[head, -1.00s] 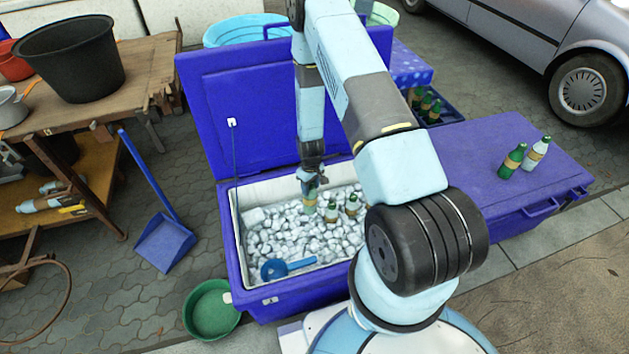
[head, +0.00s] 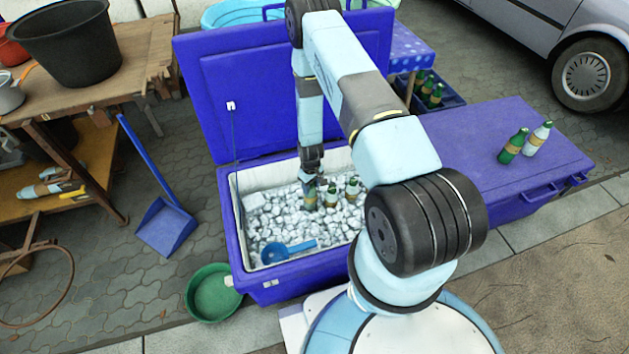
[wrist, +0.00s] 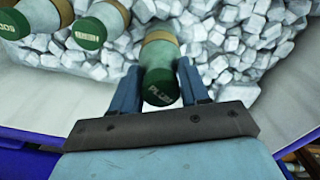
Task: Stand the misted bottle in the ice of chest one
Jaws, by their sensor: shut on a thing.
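Chest one (head: 232,218) is an open blue cooler full of white ice (head: 285,222). My gripper (head: 311,178) is down inside it, shut on a bottle (head: 310,198) with a pale, misted body and a tan label. In the wrist view, the blue fingers (wrist: 158,88) stand on either side of the bottle's (wrist: 160,62) green-capped neck. The bottle is about upright, its lower end at or in the ice; how deep is hidden. Two other bottles (head: 331,196) (head: 352,190) stand in the ice just to its right.
A blue scoop (head: 285,250) lies on the ice near the front. The raised lid (head: 250,95) stands behind. A closed blue chest (head: 475,165) at right carries a green bottle (head: 512,147) and a pale one (head: 538,139). A green basin (head: 212,293) is on the ground.

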